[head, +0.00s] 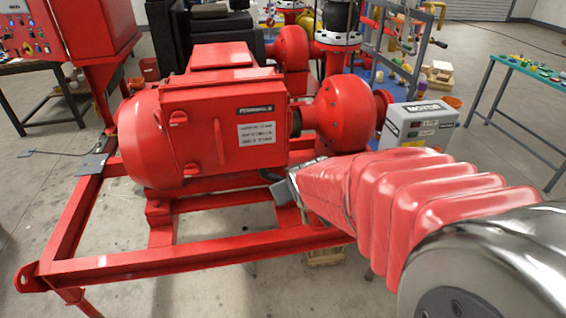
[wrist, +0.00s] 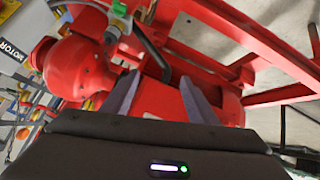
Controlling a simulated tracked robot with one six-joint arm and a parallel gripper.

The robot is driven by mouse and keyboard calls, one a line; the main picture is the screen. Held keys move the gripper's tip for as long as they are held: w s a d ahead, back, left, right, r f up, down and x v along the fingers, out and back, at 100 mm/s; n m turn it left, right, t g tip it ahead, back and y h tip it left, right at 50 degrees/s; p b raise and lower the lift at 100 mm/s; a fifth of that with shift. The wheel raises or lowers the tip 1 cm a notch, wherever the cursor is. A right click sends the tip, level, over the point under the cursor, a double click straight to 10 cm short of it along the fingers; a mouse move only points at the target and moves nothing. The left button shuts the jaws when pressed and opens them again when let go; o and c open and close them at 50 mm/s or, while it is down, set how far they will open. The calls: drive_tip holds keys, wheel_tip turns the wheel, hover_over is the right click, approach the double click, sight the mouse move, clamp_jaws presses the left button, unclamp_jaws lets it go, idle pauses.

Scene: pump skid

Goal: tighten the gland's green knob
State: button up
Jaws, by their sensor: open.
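In the wrist view, a small green part (wrist: 119,9), which looks like the gland's knob, shows at the top edge, left of centre. It sits by a grey metal fitting (wrist: 113,34) close to the red pump body (wrist: 80,68). My gripper (wrist: 159,77) is open, its two grey fingers apart with nothing held between them. The green part is beyond the fingertips, up and to the left of them, and apart from them. A dark bar beside the fitting runs down towards the gap between the fingers. In the head view, my red-sleeved arm hides the gland area, and I cannot make out the knob.
The red motor (head: 215,125) stands on a red skid frame (head: 180,262). A grey box labelled MOTOR (head: 417,124) stands right of the pump. A green table (head: 530,72) with small items is at the right. Bare floor lies in front of the skid.

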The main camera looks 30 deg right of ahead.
drive_tip(key=w+d+f+t, duration=0.4)
drive_tip(key=d+f, duration=1)
drive_tip(key=f, duration=0.1)
drive_tip(key=s+d+f+m+t+h, duration=0.1)
drive_tip(key=s+d+f+m+t, duration=0.2)
drive_tip(key=s+f, duration=0.6)
drive_tip(key=shift+s+t+h, duration=0.4)
drive_tip(key=shift+s+t, duration=0.5)
drive_tip(key=shift+s, duration=0.15)
drive_tip(key=shift+w+d+f, duration=0.1)
drive_tip(key=shift+w, duration=0.05)
drive_tip(key=x, duration=1.3)
drive_tip(key=shift+w, duration=0.3)
drive_tip(key=shift+d, duration=0.1)
drive_tip(key=c, duration=1.1)
